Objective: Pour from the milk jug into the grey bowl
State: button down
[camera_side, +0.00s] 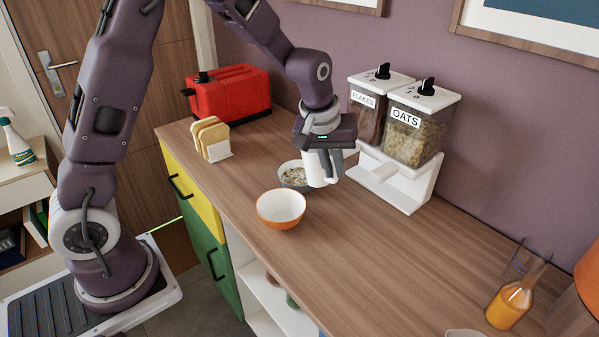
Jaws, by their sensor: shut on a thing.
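The grey bowl (284,182) sits on the wooden counter and holds a pale, speckled, cereal-like filling. The milk jug (316,172) is white and is held by my gripper (328,160), which is shut on it. The jug is beside the grey bowl's right side in the picture and covers part of its rim. Its upper part is hidden by my gripper, so its tilt and spout are unclear. No stream of milk is visible.
An orange bowl (281,222) with a white inside stands just in front of the grey bowl. Cereal dispensers (405,178) stand close on the right. A toast rack (213,142) and red toaster (230,93) are at the left. A juice carafe (512,302) stands at the far right; the counter between is clear.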

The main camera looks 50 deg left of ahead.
aim_at(332, 181)
notch_tip(332, 181, down, 3)
jog(key=y, duration=0.2)
jog(key=shift+f+y, duration=0.15)
jog(key=shift+y, duration=0.15)
jog(key=shift+r, duration=2.05)
